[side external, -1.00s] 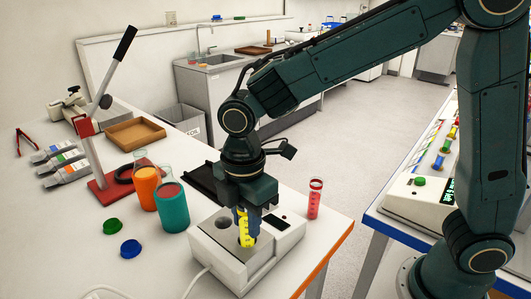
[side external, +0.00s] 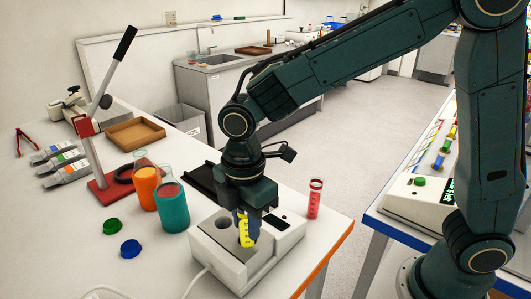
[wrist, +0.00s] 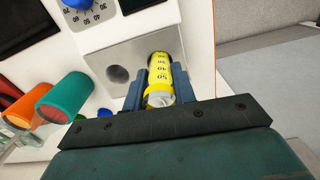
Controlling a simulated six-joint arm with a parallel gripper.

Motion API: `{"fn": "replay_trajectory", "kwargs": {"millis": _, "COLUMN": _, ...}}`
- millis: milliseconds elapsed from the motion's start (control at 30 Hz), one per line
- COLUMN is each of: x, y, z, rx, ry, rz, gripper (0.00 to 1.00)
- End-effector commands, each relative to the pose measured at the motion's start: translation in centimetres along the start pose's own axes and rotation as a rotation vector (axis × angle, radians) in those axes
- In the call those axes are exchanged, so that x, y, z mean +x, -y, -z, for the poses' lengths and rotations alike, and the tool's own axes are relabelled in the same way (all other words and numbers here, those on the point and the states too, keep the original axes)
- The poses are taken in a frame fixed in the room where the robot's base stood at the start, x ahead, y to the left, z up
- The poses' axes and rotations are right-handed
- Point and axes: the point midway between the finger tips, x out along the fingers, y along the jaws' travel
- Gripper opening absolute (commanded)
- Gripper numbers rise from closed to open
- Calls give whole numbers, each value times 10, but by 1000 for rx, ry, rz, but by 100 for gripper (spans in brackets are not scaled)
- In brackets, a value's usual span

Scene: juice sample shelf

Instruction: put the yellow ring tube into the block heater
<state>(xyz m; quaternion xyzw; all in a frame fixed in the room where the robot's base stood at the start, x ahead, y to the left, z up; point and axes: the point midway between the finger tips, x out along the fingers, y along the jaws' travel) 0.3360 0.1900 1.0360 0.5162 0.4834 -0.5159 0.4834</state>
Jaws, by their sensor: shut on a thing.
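The yellow tube (side external: 246,232) is upright in my gripper (wrist: 158,93), which is shut on it. It also shows between the blue fingers in the wrist view (wrist: 160,75). The white block heater (side external: 268,252) stands below, with a grey metal block (wrist: 112,48) on top. The tube's lower end is at the front well of the block and seems to be in its mouth; how deep is hidden. Another round well (wrist: 118,74) beside it is empty.
A red tube (side external: 314,199) stands right of the heater. Teal (side external: 173,208) and orange (side external: 146,186) cups stand to the left, with green (side external: 113,226) and blue (side external: 131,249) caps. A red-based press (side external: 108,193) is behind them. A cable runs along the front.

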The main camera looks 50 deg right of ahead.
Motion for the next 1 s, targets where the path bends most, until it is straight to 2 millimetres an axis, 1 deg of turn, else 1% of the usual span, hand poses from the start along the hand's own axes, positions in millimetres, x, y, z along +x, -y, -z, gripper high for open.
{"fn": "replay_trajectory", "kwargs": {"millis": 1000, "x": 16, "y": 0, "z": 0, "rx": 0, "ry": 1, "rz": 1, "gripper": 3}}
